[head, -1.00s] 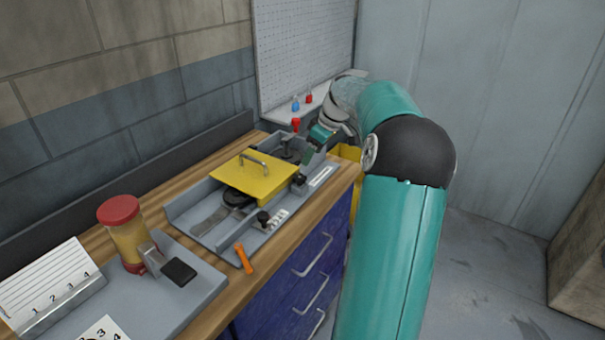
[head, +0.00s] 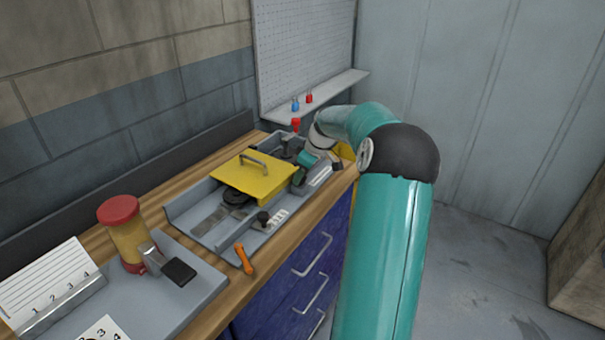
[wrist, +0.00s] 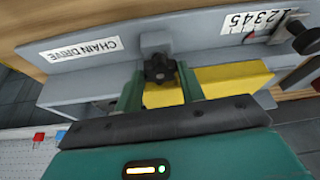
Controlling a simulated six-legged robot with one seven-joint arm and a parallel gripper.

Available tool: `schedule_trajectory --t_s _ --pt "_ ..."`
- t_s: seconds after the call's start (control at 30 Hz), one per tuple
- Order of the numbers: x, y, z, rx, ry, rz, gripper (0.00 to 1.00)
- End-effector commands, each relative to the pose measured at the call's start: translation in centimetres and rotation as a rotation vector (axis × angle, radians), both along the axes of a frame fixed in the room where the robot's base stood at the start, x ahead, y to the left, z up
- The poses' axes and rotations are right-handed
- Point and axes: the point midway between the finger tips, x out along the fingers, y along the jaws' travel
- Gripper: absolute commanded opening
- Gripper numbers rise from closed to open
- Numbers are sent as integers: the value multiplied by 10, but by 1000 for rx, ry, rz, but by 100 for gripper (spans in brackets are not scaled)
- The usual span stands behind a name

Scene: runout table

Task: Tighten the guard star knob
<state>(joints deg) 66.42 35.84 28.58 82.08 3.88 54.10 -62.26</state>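The black star knob (wrist: 160,68) sits on a grey bracket of the guard frame in the wrist view. My gripper (wrist: 161,88) points at it, with one green finger on each side of the knob. The fingers look spread, with a narrow gap at the left; I cannot tell whether the right finger touches. In the head view my gripper (head: 301,175) is low at the cover's right corner and hides the knob there.
A "CHAIN DRIVE" label (wrist: 85,48) and a number scale (wrist: 252,22) are on the frame. A second black knob (head: 263,217) stands at the tray's front. An orange-handled tool (head: 244,259) and a red-capped jar (head: 125,235) are nearer. Small red and blue items stand on the shelf (head: 340,85).

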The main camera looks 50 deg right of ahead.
Motion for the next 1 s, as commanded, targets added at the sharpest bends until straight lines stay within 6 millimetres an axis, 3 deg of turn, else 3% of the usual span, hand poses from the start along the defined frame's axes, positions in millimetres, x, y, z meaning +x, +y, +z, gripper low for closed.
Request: schedule_trajectory --t_s 0.03,0.1,0.47,1.0 --pt "0 0 0 0 0 0 29" --pt "0 0 0 0 0 0 16" --pt "0 1 1 -1 0 -49 16" --pt "0 5 2 -3 -1 -395 16"
